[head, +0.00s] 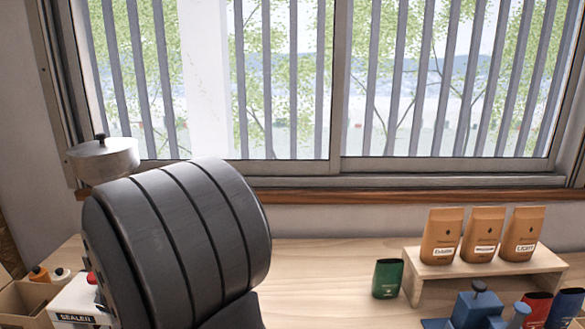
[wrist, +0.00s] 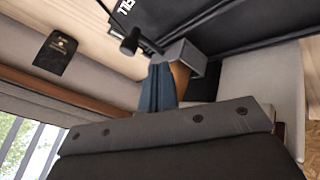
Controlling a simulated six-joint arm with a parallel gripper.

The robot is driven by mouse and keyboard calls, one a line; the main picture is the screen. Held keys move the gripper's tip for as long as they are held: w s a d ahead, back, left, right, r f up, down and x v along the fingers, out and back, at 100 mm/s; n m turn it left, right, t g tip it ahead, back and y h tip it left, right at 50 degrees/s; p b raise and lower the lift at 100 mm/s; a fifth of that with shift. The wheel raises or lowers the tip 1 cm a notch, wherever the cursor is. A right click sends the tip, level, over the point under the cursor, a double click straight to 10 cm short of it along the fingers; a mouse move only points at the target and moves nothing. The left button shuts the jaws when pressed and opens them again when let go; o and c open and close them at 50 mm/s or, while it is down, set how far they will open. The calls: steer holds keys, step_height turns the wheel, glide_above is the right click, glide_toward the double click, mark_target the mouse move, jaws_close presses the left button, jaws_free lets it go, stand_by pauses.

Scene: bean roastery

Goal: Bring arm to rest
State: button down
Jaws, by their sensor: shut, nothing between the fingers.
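My gripper (wrist: 161,88) shows in the wrist view, its blue-grey fingers together with nothing between them. The grey bolted plate and dark body below them are mine. The fingertips point toward a grey and orange-brown object (wrist: 184,66), which they partly overlap in the picture. I cannot tell whether they touch it. The gripper is not visible in the head view.
A large dark banded drum (head: 180,240) hides much of the bench's left. A sealer (head: 75,306) stands beside it. Three brown bags (head: 484,235) stand on a wooden riser (head: 480,262); a green pouch (head: 387,278) is left of it. The bench's middle is clear.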

steer(key=x, duration=0.5)
steer(key=shift+f, duration=0.1)
steer(key=w, duration=0.1)
steer(key=w+d, duration=0.1)
steer(key=shift+w+f, duration=0.2)
steer(key=shift+w, duration=0.05)
steer(key=shift+w+d, duration=0.3)
steer(key=shift+w, duration=0.4)
